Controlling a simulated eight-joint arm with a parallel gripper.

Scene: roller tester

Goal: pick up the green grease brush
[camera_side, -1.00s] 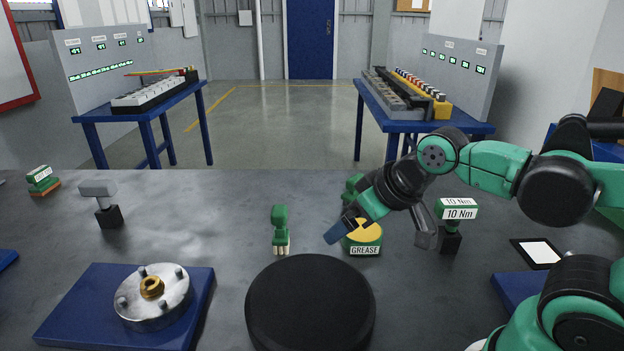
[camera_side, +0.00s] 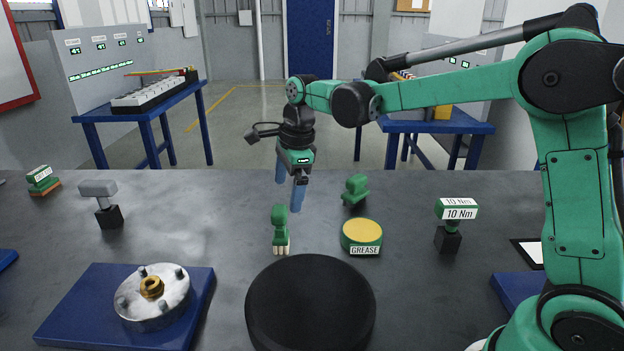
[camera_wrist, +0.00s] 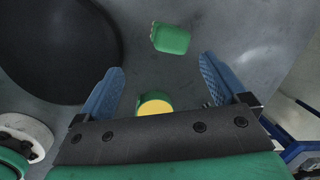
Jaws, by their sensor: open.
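In the wrist view, the green block with a pale edge (camera_wrist: 170,38) looks like the brush, seen from above beyond the fingertips. My gripper (camera_side: 290,197) points down, just above and apparently behind the brush handle. Its two blue fingers are apart with nothing held; they also show in the wrist view (camera_wrist: 162,68). The green and yellow grease tin (camera_side: 362,237) stands right of the brush; the wrist view shows it partly hidden by my gripper body (camera_wrist: 154,105).
A large black disc (camera_side: 310,305) lies close in front of the brush. A green object (camera_side: 355,189) stands behind the tin. The 10 Nm tool (camera_side: 454,222) is at right. A metal hub (camera_side: 153,296) on a blue plate and a grey-headed tool (camera_side: 102,200) are at left.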

